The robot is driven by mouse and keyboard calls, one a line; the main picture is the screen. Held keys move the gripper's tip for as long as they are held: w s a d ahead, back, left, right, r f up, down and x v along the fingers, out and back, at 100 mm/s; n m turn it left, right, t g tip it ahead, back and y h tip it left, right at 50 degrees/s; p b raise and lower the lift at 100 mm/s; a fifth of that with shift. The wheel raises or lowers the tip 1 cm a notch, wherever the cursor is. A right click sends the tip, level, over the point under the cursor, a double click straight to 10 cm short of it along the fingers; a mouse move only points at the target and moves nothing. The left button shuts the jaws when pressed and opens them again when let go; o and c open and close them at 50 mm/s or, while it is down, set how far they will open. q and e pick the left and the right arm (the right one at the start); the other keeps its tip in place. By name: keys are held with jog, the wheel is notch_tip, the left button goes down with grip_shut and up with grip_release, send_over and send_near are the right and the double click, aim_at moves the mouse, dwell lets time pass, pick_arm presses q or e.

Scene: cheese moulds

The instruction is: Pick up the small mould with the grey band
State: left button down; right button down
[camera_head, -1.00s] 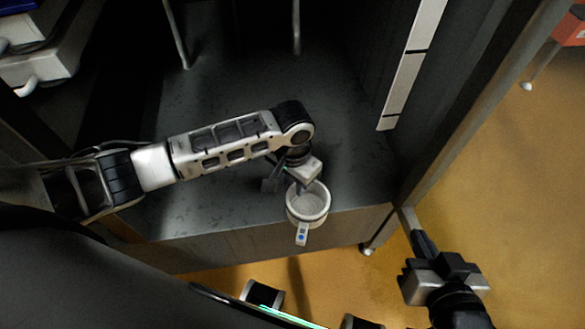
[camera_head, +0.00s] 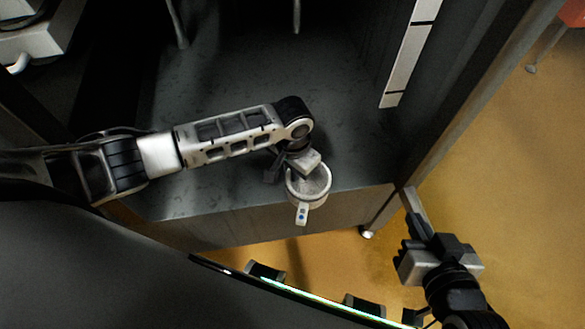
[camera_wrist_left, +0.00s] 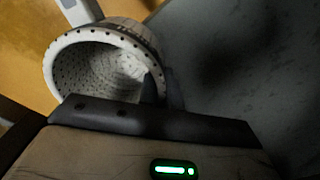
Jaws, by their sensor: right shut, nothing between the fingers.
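A small white, perforated mould (camera_head: 318,186) stands out over the front edge of the dark surface. A pale tag with a blue dot (camera_head: 302,213) hangs on its near side. The mould also shows in the left wrist view (camera_wrist_left: 95,68), tilted, with its hollow facing the camera. A greyish strip shows faintly on its outer wall. My left gripper (camera_head: 296,178) is at its far rim, one dark finger inside the wall and one outside, closed on it; the fingers show in the left wrist view (camera_wrist_left: 161,88). My right gripper (camera_head: 414,222) is shut and empty, low at right.
The dark surface (camera_head: 240,190) behind the mould is bare. A dark wall with a pale strip (camera_head: 408,70) and a frame post (camera_head: 470,110) bound it on the right. White equipment (camera_head: 30,40) stands at upper left.

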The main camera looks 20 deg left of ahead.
pick_arm(q)
jog(key=shift+w, duration=0.15)
pick_arm(e)
jog(key=shift+r, duration=0.15)
pick_arm(q)
jog(key=shift+w+d+r, duration=0.1)
jog(key=shift+w+d, duration=0.05)
jog(key=shift+w, duration=0.05)
jog(key=shift+w+d, duration=0.15)
jog(key=shift+w, duration=0.3)
jog(key=c, duration=1.5)
grip_release()
pick_arm(e)
jog(key=shift+w+d+r, duration=0.2)
jog(key=shift+d+r, duration=0.15)
jog(key=shift+r, duration=0.05)
pick_arm(q)
jog(key=shift+p, duration=0.3)
